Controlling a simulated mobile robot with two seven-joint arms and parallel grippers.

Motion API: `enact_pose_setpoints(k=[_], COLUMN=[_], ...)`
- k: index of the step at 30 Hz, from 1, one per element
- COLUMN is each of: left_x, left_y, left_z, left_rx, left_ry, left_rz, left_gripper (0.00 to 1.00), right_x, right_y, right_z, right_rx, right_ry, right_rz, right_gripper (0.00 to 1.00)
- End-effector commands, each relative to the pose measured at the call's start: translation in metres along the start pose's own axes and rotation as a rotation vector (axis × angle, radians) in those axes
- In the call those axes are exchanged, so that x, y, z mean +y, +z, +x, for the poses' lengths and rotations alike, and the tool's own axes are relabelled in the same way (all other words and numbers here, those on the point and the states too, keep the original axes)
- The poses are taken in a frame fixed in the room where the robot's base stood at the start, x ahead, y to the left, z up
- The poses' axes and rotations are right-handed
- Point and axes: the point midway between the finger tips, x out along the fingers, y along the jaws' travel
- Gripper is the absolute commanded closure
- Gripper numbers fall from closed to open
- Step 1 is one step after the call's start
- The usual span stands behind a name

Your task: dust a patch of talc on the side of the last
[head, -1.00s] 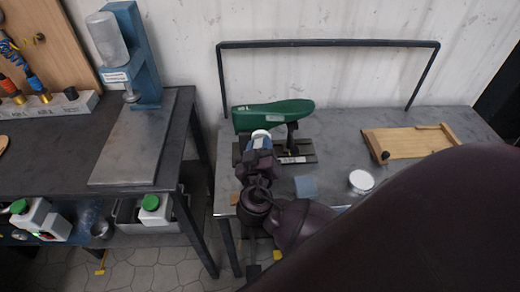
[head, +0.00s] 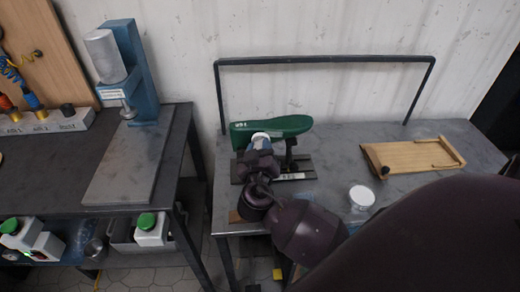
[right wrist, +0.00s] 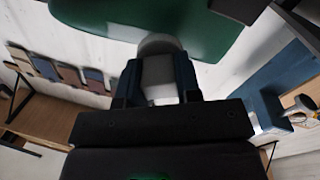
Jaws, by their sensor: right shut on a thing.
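The green last (head: 290,124) stands on a dark stand (head: 297,175) at the left of the right-hand table. It also fills the top of the right wrist view (right wrist: 215,38). My right gripper (head: 260,146) is at the near side of the last, towards its left end. Its blue fingers (right wrist: 158,84) are shut on a pale grey pad (right wrist: 158,72) with a rounded whitish end. That end overlaps the last's side in both views; I cannot tell whether it touches. No talc patch can be made out on the last. My left gripper is not in view.
A round tin with a white top (head: 361,196) stands on the table, right of my right arm. A wooden tray (head: 408,156) lies further right. A dark rail (head: 325,60) runs along the back. A blue press (head: 140,75) stands on the left bench (head: 50,163).

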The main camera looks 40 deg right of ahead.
Motion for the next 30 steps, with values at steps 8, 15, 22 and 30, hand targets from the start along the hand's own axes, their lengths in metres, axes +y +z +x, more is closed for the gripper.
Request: enact_pose_setpoints(k=[8,15,22,30], left_x=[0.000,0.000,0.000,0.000], left_y=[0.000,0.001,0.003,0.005], left_z=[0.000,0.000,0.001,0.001], left_rx=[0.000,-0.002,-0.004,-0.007], left_ry=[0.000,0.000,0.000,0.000], left_rz=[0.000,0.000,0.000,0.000], left_gripper=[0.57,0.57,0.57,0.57], right_x=[0.000,0.000,0.000,0.000], right_y=[0.000,0.000,0.000,0.000], right_z=[0.000,0.002,0.006,0.010], right_rx=[0.000,0.000,0.000,0.000], right_ry=[0.000,0.000,-0.001,-0.001], right_rz=[0.000,0.000,0.000,0.000], right_gripper=[0.87,0.87,0.87,0.87])
